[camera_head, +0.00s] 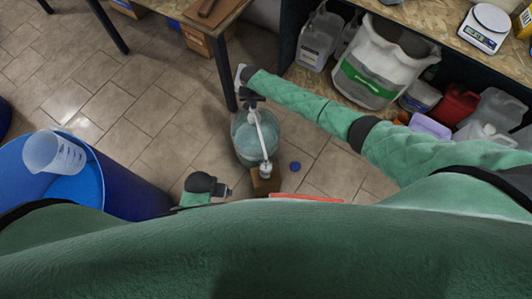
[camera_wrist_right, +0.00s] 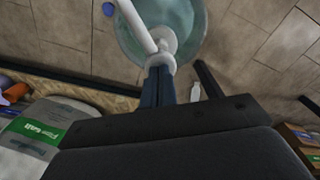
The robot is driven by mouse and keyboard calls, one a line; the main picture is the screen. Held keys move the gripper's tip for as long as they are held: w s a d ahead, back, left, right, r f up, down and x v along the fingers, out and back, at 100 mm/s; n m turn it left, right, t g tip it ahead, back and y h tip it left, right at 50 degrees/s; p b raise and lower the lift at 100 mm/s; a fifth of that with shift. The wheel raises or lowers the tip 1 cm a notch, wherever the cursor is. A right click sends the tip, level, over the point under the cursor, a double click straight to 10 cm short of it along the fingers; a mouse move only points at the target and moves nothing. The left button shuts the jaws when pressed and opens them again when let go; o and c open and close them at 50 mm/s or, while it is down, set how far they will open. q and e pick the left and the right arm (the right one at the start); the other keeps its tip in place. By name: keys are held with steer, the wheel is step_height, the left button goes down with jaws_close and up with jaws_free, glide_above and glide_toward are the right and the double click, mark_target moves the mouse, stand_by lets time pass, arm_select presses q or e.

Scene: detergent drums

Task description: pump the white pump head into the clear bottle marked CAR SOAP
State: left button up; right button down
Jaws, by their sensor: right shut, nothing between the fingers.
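The white pump head (camera_head: 254,115) stands on a large clear drum of pale blue-green liquid (camera_head: 246,150). Its long white spout runs toward me and ends over a small clear bottle (camera_head: 265,171) on a brown block; I cannot read a label on the bottle. My right gripper (camera_head: 251,98) is shut and empty, right at the pump's top. In the right wrist view its dark fingers (camera_wrist_right: 158,85) point at the white pump collar (camera_wrist_right: 163,50); whether they touch cannot be told. My left gripper (camera_head: 226,191) is low, left of the small bottle; its fingers are too small to judge.
A blue barrel (camera_head: 120,185) with a measuring jug (camera_head: 54,153) on it stands at the left. A blue cap (camera_head: 295,166) lies on the tiled floor. A table leg (camera_head: 224,75) is just behind the drum. Shelves with jugs and a white sack (camera_head: 376,65) are at the right.

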steer(key=shift+f+b, duration=1)
steer(key=shift+f, duration=0.85)
steer(key=shift+r+p, duration=2.65)
steer(key=shift+r, duration=0.25)
steer(key=shift+f, duration=0.2)
